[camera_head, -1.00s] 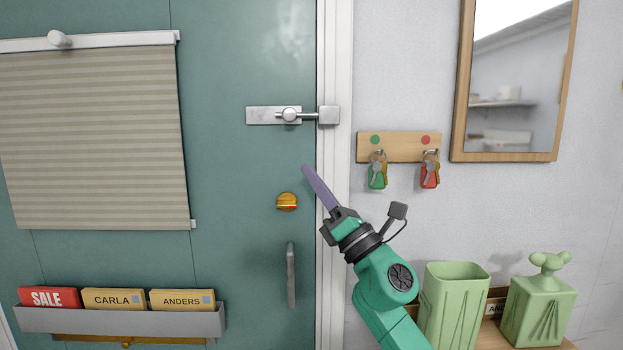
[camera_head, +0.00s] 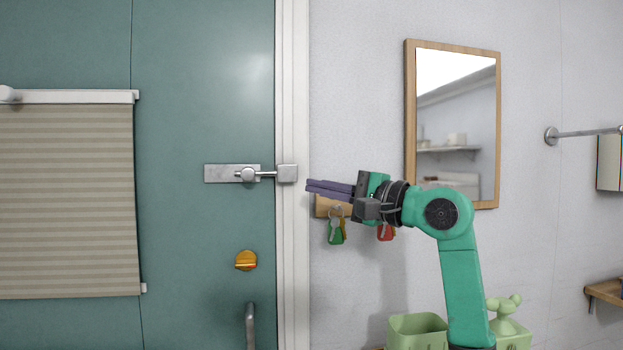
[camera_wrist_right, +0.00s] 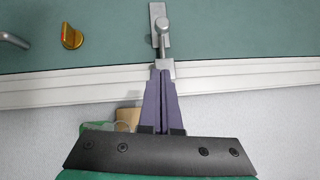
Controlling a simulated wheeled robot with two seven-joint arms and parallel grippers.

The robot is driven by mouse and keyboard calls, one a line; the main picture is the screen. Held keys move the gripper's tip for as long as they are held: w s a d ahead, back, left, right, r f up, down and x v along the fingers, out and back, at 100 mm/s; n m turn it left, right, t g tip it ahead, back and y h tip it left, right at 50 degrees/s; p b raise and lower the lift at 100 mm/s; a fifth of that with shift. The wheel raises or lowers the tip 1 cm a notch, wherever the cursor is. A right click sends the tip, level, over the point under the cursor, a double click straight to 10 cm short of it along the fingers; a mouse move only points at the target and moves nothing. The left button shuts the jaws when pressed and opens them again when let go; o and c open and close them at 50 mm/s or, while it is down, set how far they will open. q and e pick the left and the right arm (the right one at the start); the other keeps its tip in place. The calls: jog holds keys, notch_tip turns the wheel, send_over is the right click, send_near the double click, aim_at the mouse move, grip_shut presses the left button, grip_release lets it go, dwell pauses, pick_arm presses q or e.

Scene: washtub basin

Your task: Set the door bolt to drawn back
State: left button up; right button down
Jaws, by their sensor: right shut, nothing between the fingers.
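The door bolt (camera_head: 232,174) is a metal plate with a round knob (camera_head: 247,175) on a thin rod, on the teal door. The rod reaches right into the square keeper (camera_head: 287,173) on the white frame, so the bolt is across the gap. My right gripper (camera_head: 308,187) is shut and empty, just right of the keeper and slightly lower in the head view, pointing left. In the right wrist view its purple fingers (camera_wrist_right: 163,72) lie together, their tips overlapping the keeper's near edge; the knob (camera_wrist_right: 162,24) shows beyond. I cannot tell whether they touch. My left gripper is out of view.
A key rack (camera_head: 322,206) with green and red tagged keys hangs behind my right gripper. A wood-framed mirror (camera_head: 455,120) is to its right. An orange turn knob (camera_head: 246,261) and a door handle (camera_head: 250,325) are below the bolt. The door around the bolt is clear.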

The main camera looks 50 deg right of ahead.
jog(key=p, duration=0.5)
send_near(247, 179)
jog(key=w+d+r, duration=0.1)
jog(key=w+d, duration=0.3)
jog(key=d, duration=0.1)
jog(key=w+a, duration=0.1)
jog(key=w+a+p, duration=0.1)
jog(key=a, duration=0.1)
jog(key=shift+r, duration=0.1)
jog(key=shift+w, duration=0.1)
jog(key=w+a+p, duration=0.1)
jog(key=w+a, duration=0.1)
jog(key=a, duration=0.1)
jog(key=shift+w+a+p, duration=0.25)
jog(key=shift+a+p, duration=0.05)
jog(key=shift+p, duration=0.05)
jog(key=shift+d, duration=0.1)
